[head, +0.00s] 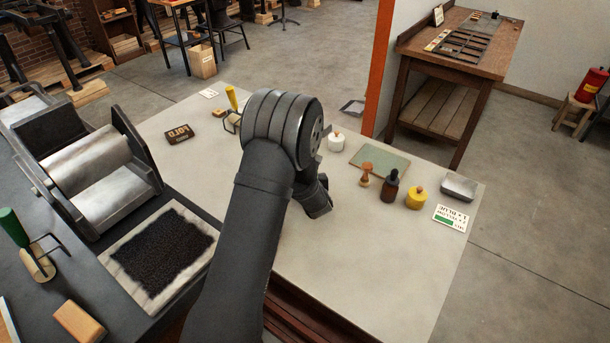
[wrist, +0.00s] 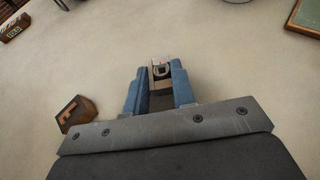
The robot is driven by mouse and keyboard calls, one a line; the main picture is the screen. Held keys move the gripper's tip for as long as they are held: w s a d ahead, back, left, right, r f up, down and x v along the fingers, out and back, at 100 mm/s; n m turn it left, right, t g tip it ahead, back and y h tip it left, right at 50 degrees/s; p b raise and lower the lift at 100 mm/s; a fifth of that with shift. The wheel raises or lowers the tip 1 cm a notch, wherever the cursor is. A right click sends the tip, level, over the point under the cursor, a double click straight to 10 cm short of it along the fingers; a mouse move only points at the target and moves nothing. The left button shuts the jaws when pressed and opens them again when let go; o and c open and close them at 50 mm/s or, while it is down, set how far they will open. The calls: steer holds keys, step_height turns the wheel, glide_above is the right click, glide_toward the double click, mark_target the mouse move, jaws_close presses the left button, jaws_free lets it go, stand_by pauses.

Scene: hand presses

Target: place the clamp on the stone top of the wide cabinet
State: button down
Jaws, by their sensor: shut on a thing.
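My gripper (wrist: 159,88) has blue fingers and is shut on a small metal piece, the clamp (wrist: 161,70), whose end shows between the fingertips. Most of the clamp is hidden by the fingers. In the head view my arm reaches over the pale stone top (head: 365,260) of the wide cabinet, and the clamp is hidden behind it. The stone top also fills the wrist view (wrist: 235,65) below the gripper. I cannot tell whether the clamp touches it.
A wooden block (wrist: 77,113) lies left of the fingers. A white jar (head: 336,142), a green mat (head: 381,160), a stamp (head: 366,175), a dark bottle (head: 389,188), a yellow jar (head: 416,198) and a card (head: 451,218) stand along the far right. The front right stone is clear.

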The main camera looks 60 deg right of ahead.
steer(key=shift+f, duration=0.15)
steer(key=c, duration=1.2)
jaws_free()
steer(key=shift+r, duration=0.25)
steer(key=v, duration=1)
steer(key=shift+s+a, duration=0.25)
steer(key=shift+s, duration=0.05)
steer(key=shift+o, duration=0.4)
steer(key=shift+s+a+r, duration=0.25)
steer(key=shift+s+a, duration=0.15)
steer(key=shift+a, duration=0.05)
